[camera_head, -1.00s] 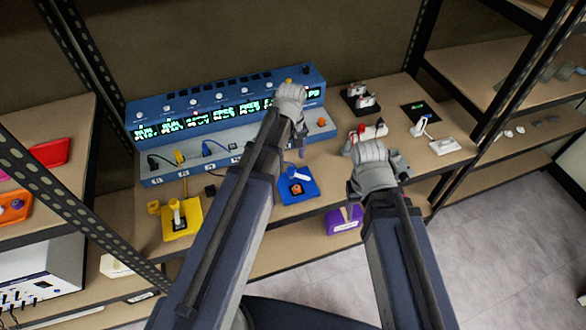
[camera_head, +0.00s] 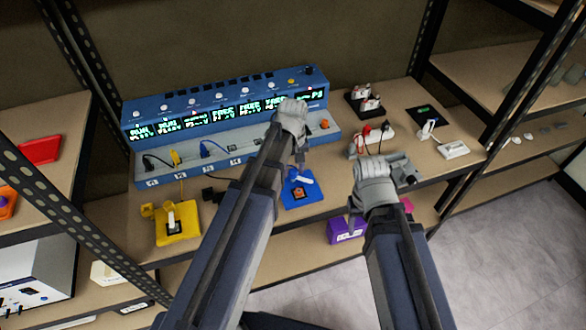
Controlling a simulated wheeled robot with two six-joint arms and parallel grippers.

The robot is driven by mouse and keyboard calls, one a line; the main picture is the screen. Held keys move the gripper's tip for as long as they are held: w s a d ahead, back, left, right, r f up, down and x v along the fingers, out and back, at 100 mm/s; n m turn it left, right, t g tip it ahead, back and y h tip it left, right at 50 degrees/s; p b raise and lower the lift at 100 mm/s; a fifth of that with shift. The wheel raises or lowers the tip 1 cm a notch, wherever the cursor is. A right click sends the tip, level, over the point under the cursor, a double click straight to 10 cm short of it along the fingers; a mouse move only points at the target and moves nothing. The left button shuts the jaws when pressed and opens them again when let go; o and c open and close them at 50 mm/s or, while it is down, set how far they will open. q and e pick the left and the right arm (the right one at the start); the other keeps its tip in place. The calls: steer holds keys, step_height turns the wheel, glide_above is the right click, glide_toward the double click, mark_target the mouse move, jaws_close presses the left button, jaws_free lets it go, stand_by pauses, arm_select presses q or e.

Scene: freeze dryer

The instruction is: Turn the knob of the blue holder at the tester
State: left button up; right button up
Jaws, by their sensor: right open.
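The tester (camera_head: 205,122) is a long blue box at the back of the table, with a row of knobs on top and green lit displays on its front. A yellow knob (camera_head: 291,82) stands near the right end of that row. The blue holder (camera_head: 300,198), a blue plate with a white lever and an orange part, lies on the table in front of the tester. My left gripper (camera_head: 293,112) is over the tester's right front, covering part of a display; its fingertips are hidden. My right gripper (camera_head: 375,170) is open above the table's front edge, right of the blue holder.
A yellow holder (camera_head: 178,235) lies front left. A purple box (camera_head: 346,230) is below the table edge. Metal rack posts stand at both sides.

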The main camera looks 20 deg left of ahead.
arm_select(q)
jaws_close()
steer(key=shift+m, duration=0.4)
steer(key=m, duration=0.4)
steer(key=shift+m, duration=2.5)
steer(key=shift+o, duration=1.5)
jaws_free()
steer(key=shift+d, duration=0.1)
